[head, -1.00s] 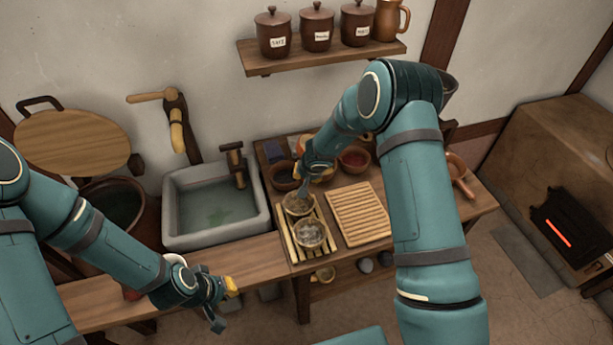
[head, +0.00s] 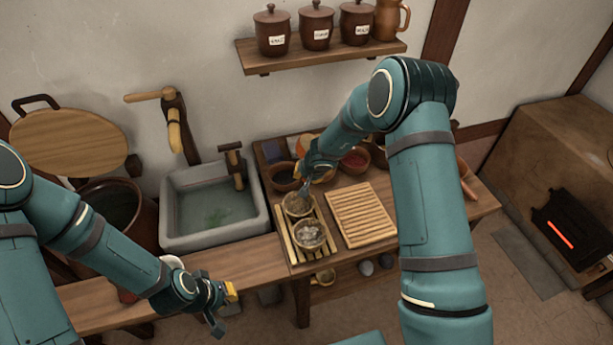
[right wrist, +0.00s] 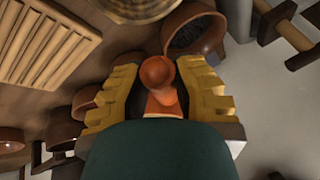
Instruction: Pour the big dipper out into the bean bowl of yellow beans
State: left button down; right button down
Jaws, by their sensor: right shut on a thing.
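My right gripper (right wrist: 160,85) is shut on an orange-brown rounded handle, which I take to be the big dipper's (right wrist: 157,73). The dipper's scoop end is hidden. In the head view this gripper (head: 312,178) is low over the back of the table, just behind two bowls on a slatted rack. My left gripper (head: 226,308) is open and empty in front of the counter.
The slatted rack (head: 287,246) holds two bowls, the front one (head: 309,234) with pale contents. A dark-filled bowl (head: 284,176) and a red-filled bowl (head: 354,161) flank my right gripper. A slatted board (head: 360,215) lies right of the rack. A stone sink (head: 213,240) is left.

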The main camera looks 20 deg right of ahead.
pick_arm(q)
jog(key=shift+f+b, duration=0.7)
jog(key=shift+f, duration=0.15)
pick_arm(e)
jog(key=shift+d+r+t+y, duration=0.1)
jog(key=shift+t+y, duration=0.2)
